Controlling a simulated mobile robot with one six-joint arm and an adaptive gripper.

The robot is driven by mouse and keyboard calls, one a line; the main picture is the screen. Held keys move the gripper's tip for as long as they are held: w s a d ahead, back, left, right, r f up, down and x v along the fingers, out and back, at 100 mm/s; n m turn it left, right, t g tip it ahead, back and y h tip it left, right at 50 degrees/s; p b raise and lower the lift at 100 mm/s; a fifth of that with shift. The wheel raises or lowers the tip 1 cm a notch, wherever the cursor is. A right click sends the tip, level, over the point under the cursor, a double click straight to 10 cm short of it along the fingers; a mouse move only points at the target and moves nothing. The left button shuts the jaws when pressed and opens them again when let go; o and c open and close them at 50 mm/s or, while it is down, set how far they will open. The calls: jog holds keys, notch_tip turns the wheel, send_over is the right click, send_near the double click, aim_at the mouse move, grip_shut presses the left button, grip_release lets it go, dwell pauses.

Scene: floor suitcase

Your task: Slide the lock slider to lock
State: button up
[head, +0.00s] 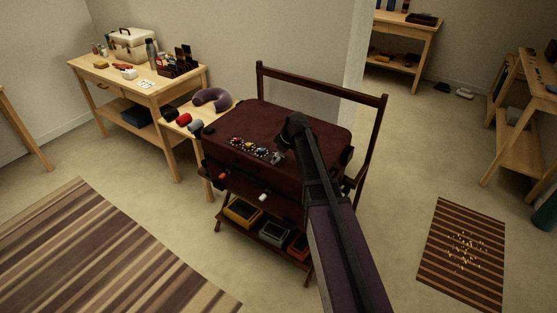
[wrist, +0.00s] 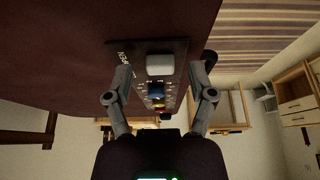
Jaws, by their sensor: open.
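A dark red suitcase (head: 300,122) lies on a wooden rack. A dark control strip (head: 240,143) with several small coloured parts runs along its front top edge. In the wrist view the strip (wrist: 178,48) carries a pale grey block (wrist: 160,64), which looks like the slider, with white lettering at either side that I cannot read surely. A blue part (wrist: 156,90) and smaller red and yellow parts lie below it. My gripper (wrist: 161,72) is open, one finger on each side of the grey block. I cannot tell if either finger touches it.
The rack's tall back frame (head: 322,80) rises behind the suitcase. Its lower shelf holds a yellow box (head: 242,212) and other boxes. A side table (head: 185,123) with a neck pillow (head: 212,98) stands close at left.

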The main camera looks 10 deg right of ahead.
aim_at(269, 158)
dwell(0.3)
grip_shut()
jog(key=shift+w+a, duration=1.2)
jog(key=shift+w, duration=0.05)
grip_release()
jog(key=shift+w+f, duration=0.1)
jog(key=shift+s, duration=0.2)
